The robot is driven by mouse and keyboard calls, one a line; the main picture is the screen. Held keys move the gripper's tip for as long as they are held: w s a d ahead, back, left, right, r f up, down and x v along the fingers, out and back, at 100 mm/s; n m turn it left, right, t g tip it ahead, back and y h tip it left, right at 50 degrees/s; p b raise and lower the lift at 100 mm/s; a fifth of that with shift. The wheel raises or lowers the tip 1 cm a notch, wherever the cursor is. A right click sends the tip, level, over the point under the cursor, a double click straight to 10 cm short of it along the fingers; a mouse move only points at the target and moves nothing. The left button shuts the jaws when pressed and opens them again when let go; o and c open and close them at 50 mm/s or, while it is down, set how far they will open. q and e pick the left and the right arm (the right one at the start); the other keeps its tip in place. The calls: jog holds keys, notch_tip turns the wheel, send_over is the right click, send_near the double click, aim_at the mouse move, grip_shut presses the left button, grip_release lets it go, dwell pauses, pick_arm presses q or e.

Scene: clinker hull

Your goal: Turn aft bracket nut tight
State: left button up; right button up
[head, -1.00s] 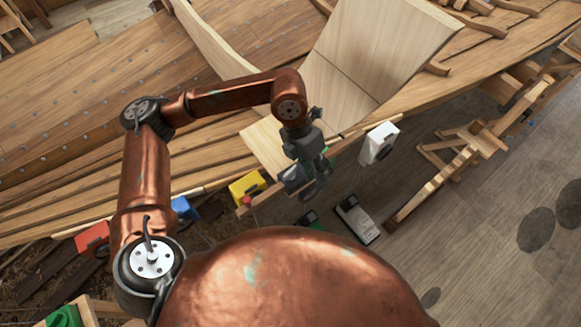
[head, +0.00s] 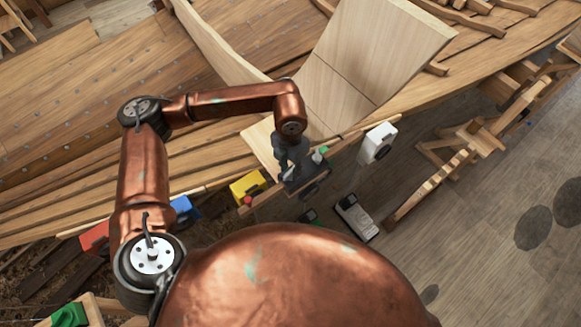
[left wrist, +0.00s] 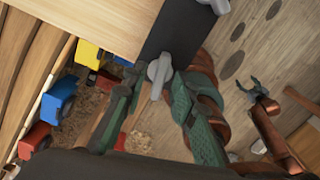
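In the left wrist view, a grey wing-shaped nut (left wrist: 158,72) sits on a black bracket plate (left wrist: 178,32) beside a light wooden board. My left gripper (left wrist: 157,88) has its two green fingers apart, one on each side of the nut; I cannot tell whether they touch it. A second grey nut (left wrist: 216,4) shows at the plate's far end, cut off by the frame. In the head view my left gripper (head: 305,178) is at the hull's edge and hides the nut. My right gripper (left wrist: 257,90) shows small in the left wrist view, its fingers spread and empty.
Red (head: 95,237), blue (head: 184,209) and yellow (head: 246,187) boxes line the hull edge left of the gripper. A white box (head: 378,143) is to its right. A grey case (head: 354,216) lies on the floor. Wooden trestles (head: 468,148) stand at right, with open floor beyond.

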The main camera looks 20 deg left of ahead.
pick_arm(q)
grip_shut()
pick_arm(e)
jog(key=shift+d, duration=0.3)
